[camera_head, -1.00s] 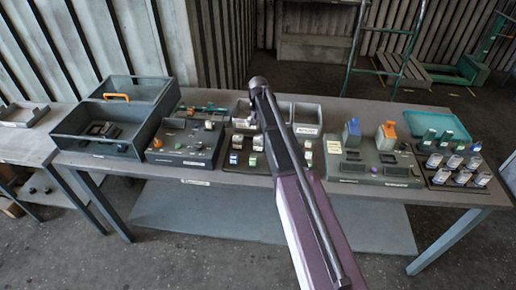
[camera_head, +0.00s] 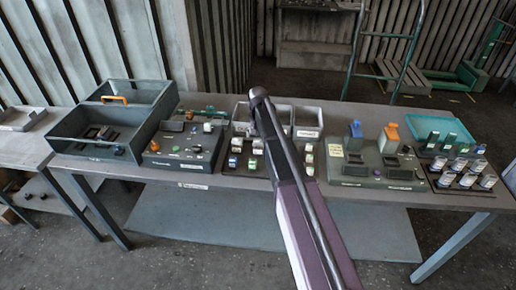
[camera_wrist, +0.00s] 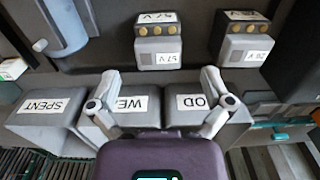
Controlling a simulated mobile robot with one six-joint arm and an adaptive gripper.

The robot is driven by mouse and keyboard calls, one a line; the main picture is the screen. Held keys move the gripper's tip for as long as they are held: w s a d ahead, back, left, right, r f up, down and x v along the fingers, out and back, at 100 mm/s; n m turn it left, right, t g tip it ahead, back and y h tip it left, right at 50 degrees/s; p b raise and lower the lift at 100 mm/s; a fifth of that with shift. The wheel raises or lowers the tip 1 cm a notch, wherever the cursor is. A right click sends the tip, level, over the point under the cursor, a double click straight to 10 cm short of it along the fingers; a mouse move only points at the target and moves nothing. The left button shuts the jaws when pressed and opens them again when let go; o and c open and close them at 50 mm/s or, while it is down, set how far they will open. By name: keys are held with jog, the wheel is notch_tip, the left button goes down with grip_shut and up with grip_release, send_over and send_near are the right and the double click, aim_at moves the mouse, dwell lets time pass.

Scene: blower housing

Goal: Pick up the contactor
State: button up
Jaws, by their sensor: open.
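In the wrist view a light grey block with a dark top strip, brass-coloured studs and white labels (camera_wrist: 158,42), which looks like a contactor, stands ahead of my gripper. A similar block (camera_wrist: 243,42) stands to its right. My gripper (camera_wrist: 159,85) is open and empty, its two fingers spread and apart from both blocks. In the head view several small light blocks (camera_head: 234,161) stand on a dark board (camera_head: 232,171) at mid-table; which of them matches the wrist view I cannot tell. My arm covers part of that board, and my gripper's fingers cannot be made out there.
Grey labelled bins (camera_wrist: 45,118) lie under and beside my fingers, one marked SPENT. In the head view a dark open box (camera_head: 70,146) stands at the left. A panel with blue and orange parts (camera_head: 376,172) and a rack of cylinders (camera_head: 467,178) stand at the right.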

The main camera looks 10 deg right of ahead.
aim_at(258, 142)
jog(key=shift+f, duration=0.15)
notch_tip(258, 142, down, 5)
jog(key=b, duration=0.5)
dwell(0.6)
jog(key=c, duration=1.1)
